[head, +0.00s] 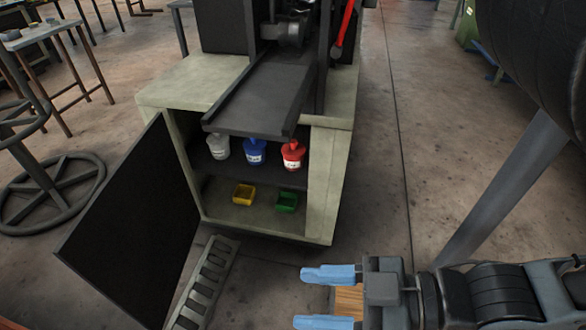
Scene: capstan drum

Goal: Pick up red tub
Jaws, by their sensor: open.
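The red tub (292,156) stands upright on the upper shelf inside the open cabinet, at the right of a row of three tubs. It has a white label and a red top part. Its top is close below the dark sloping tray. My gripper (326,297) is at the lower right, outside the cabinet and apart from the tub. Its two blue fingers point left and are open, with nothing visible held between them.
A blue tub (255,152) and a grey tub (218,147) stand left of the red one. Yellow (244,194) and green (287,202) bins sit on the lower shelf. The dark cabinet door (135,225) hangs open at left. The dark tray (262,92) overhangs the opening.

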